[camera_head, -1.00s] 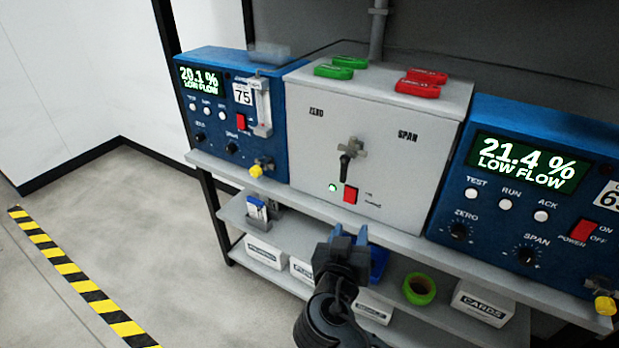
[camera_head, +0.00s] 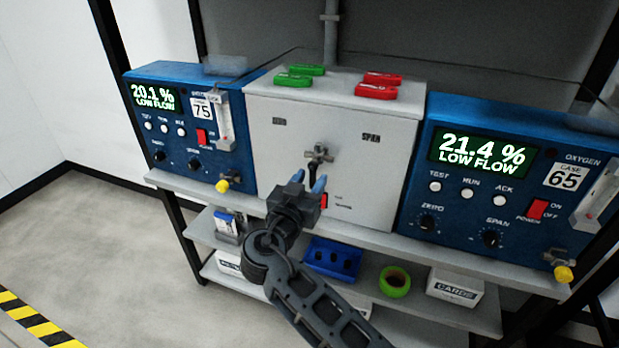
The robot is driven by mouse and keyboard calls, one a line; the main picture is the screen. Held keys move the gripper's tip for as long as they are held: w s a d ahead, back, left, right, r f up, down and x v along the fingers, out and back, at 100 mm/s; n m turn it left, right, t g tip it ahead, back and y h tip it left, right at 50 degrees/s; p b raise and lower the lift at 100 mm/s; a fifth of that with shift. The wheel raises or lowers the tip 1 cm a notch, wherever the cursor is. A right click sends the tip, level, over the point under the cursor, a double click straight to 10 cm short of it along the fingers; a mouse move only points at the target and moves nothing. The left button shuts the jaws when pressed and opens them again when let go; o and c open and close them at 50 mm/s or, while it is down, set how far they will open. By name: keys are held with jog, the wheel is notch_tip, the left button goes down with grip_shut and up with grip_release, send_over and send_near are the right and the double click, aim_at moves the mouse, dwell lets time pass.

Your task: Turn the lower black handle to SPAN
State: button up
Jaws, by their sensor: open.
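The grey box (camera_head: 352,205) stands on the shelf, with ZERO printed at its upper left and SPAN (camera_head: 371,137) at its upper right. A metal valve (camera_head: 319,153) sits on its front between the labels. The black handle (camera_head: 311,172) hangs down from the valve, roughly midway between the labels; its lower end is partly hidden. My gripper (camera_head: 309,183) is open, its two blue fingertips pointing at the box just below the valve. The handle appears between or just beyond the fingertips; I cannot tell whether they touch it. My gripper partly covers the red switch (camera_head: 323,201).
Blue analysers stand left (camera_head: 160,110) and right (camera_head: 480,190) of the box. Green tags (camera_head: 293,80) and red tags (camera_head: 376,91) lie on the box. The lower shelf holds a blue tray (camera_head: 332,260), a green tape roll (camera_head: 395,282) and white boxes. A pipe runs up behind.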

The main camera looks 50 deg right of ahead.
jog(key=shift+w+d, duration=0.1)
jog(key=shift+d, duration=0.1)
grip_shut()
dwell(0.3)
